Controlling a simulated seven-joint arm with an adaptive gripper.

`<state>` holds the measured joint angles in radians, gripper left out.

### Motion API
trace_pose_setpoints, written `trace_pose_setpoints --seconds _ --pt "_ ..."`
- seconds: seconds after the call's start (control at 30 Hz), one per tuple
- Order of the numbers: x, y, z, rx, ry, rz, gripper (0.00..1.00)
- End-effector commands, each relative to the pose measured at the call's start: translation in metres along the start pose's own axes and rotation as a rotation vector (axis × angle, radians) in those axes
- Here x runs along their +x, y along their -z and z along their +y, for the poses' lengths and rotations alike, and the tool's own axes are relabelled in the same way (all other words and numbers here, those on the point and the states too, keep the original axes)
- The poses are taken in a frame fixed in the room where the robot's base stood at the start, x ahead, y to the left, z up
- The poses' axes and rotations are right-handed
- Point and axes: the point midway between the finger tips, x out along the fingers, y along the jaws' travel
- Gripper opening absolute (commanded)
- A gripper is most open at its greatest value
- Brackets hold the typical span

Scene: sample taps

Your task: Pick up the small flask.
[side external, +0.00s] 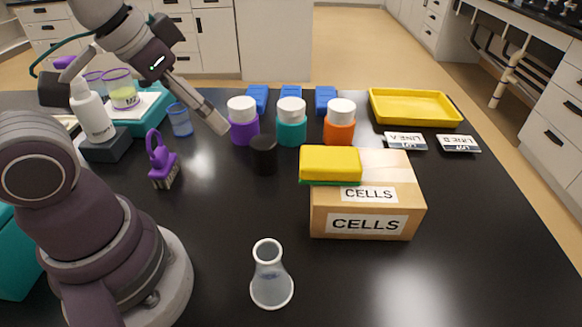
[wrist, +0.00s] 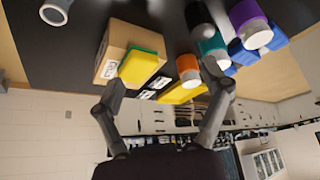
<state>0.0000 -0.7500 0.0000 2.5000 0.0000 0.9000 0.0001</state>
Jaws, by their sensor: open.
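The small flask (side external: 271,285) is a clear, conical glass flask standing upright at the front of the black bench. A pale round rim at the top left corner of the wrist view appears to be the same flask (wrist: 56,11). My gripper (side external: 220,127) is raised over the far side of the bench, beside the purple bottle and well apart from the flask. In the wrist view my gripper (wrist: 163,78) has its two fingers spread with nothing between them.
A cardboard box (side external: 368,210) marked CELLS bears a yellow and green sponge (side external: 330,163), right of and behind the flask. Purple (side external: 244,132), teal (side external: 291,130) and orange (side external: 339,130) bottles stand behind, with a black cylinder (side external: 263,160) before them. Bench around the flask is clear.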

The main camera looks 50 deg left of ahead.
Motion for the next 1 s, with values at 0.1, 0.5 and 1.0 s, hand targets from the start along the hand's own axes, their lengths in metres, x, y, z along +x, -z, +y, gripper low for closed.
trace_pose_setpoints --seconds 0.1,0.5,1.0 --pt "0.0 0.0 0.0 0.0 0.0 0.0 0.77" --pt "0.046 -0.028 0.1 1.048 -0.254 -0.349 0.77" --pt "0.105 -0.073 0.125 1.315 -0.332 -0.422 0.77"
